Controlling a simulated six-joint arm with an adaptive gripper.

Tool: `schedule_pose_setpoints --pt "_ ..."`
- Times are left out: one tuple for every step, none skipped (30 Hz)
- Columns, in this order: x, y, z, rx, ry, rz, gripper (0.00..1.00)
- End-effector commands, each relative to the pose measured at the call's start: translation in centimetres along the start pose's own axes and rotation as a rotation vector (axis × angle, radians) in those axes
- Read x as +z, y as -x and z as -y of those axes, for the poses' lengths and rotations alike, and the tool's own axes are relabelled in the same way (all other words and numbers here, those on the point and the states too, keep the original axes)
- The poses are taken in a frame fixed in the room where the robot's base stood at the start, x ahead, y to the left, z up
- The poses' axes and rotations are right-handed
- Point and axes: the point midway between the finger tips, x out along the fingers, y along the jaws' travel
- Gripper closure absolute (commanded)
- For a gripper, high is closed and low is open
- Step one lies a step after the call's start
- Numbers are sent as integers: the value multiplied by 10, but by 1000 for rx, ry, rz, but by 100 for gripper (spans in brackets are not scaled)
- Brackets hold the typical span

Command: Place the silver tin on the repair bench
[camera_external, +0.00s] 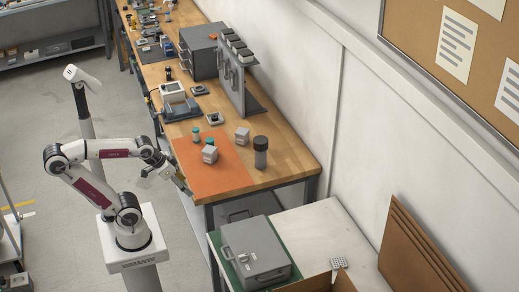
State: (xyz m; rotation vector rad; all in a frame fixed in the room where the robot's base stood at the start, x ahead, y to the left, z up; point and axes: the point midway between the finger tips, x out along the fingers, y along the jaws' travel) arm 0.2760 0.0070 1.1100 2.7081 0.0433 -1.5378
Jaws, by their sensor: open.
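The repair bench (288,168) is a long wooden table along the wall with an orange mat (225,180) on its near end. A small round silvery object (243,257), which looks like the silver tin, sits on top of a grey metal case; it is too small to make out clearly. My gripper (181,186) is open and looks empty, beside the left edge of the bench near the orange mat. It is well apart from the silvery object, up and to its left. The fingertips are small and dark in this view.
The grey case (262,262) stands on a green mat on a lower white table. On the bench are pale cubes (242,135), green-topped jars (196,134), a dark cylinder (261,152) and a grey upright panel (231,85). The mat's near part is clear. A cardboard box (315,284) is at front.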

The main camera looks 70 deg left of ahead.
Motion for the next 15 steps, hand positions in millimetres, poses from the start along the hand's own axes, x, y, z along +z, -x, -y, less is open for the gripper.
schedule_pose_setpoints --pt "-7 -7 3 -5 14 -7 38" --pt "-12 -11 5 -7 21 -16 38" --pt "-18 -16 7 -11 31 -28 38" --pt "-23 -21 9 -14 39 -37 38" --pt "-28 -25 11 -17 48 -47 38" --pt "-35 -31 14 -21 59 -60 38" --pt "-40 -35 17 -24 67 -71 38" --pt "-44 -39 20 -28 76 -80 38" --pt "-51 -44 23 -33 87 -94 38" --pt "-55 -49 26 -37 95 -104 38" --pt "-60 -53 29 -41 103 -114 38" --pt "-65 -58 33 -47 114 -127 38" --pt "-69 -63 37 -51 122 -137 38" --pt "-73 -67 40 -56 130 -147 38" --pt "-78 -72 44 -62 141 -160 38"
